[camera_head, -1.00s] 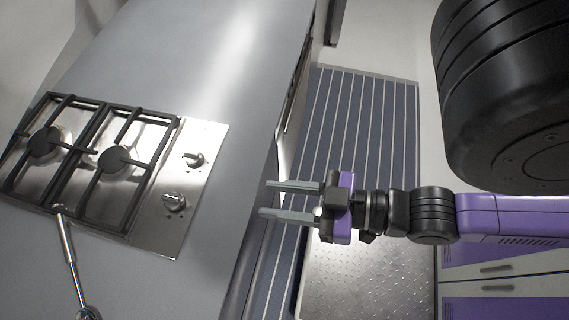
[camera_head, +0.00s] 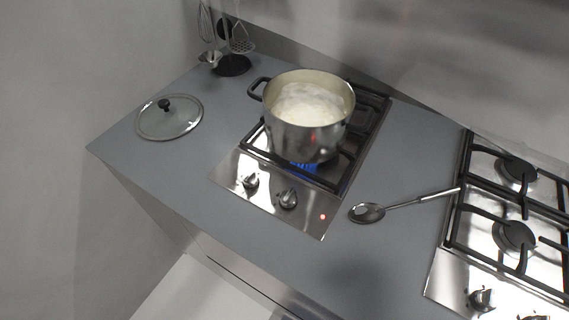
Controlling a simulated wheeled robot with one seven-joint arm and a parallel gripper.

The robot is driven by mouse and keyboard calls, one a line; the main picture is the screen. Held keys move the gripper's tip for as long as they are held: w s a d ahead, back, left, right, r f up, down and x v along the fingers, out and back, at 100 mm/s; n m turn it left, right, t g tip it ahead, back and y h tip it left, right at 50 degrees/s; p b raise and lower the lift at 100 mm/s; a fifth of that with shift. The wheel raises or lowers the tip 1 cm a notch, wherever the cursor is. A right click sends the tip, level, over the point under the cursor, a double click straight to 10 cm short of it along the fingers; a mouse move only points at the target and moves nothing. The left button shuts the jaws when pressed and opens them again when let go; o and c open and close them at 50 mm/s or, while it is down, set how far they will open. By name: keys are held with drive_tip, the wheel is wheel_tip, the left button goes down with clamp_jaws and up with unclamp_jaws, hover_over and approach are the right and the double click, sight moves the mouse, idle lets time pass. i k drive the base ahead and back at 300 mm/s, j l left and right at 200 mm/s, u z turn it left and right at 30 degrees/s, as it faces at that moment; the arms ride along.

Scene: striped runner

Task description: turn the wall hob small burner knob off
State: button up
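A steel hob (camera_head: 268,205), the one nearer the left wall, has two knobs on its front panel. The left knob (camera_head: 250,181) and the right knob (camera_head: 288,199) stand side by side. A red light (camera_head: 322,217) glows on the panel to their right. A blue flame (camera_head: 302,166) burns under a steel pot (camera_head: 310,130) with pale, frothy contents. The pot hides the hob's burners, so I cannot tell which knob belongs to the small burner. My gripper is not in view.
A glass lid (camera_head: 170,122) lies on the counter (camera_head: 330,265) left of the hob. A spoon (camera_head: 370,212) lies between this hob and a second hob (camera_head: 450,285) at the right edge. A utensil holder (camera_head: 232,65) stands in the back left corner.

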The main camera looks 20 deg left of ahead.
sight(250, 179)
drive_tip(key=u, duration=0.9)
